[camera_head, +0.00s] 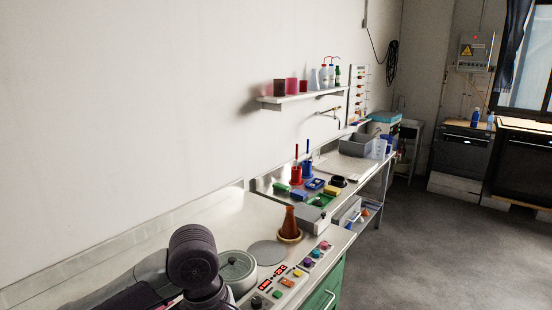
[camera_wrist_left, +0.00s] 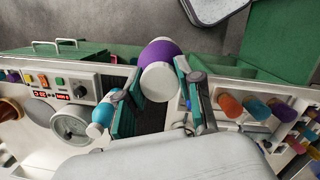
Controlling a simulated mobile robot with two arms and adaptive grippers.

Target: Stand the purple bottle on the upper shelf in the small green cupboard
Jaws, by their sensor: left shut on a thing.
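The purple bottle (camera_wrist_left: 163,53), with a white end facing the camera, is in my left gripper (camera_wrist_left: 160,85) in the left wrist view. The teal-padded fingers are shut on it from both sides. It is held near the bench's front edge, apart from the bench as far as I can tell. Green panels (camera_wrist_left: 285,45) show at the upper right of that view; I cannot tell whether they belong to the small green cupboard. No upper shelf inside a cupboard is visible. In the head view my left gripper and the bottle are not seen. My right gripper is in neither view.
A teal bottle (camera_wrist_left: 101,113) is close beside the left finger. A control panel (camera_wrist_left: 62,85) and grey pot (camera_wrist_left: 72,122) are at the left. Coloured-capped bottles (camera_wrist_left: 255,107) are at the right. A green drawer front (camera_head: 325,290) is under the bench. The floor (camera_head: 440,240) is clear.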

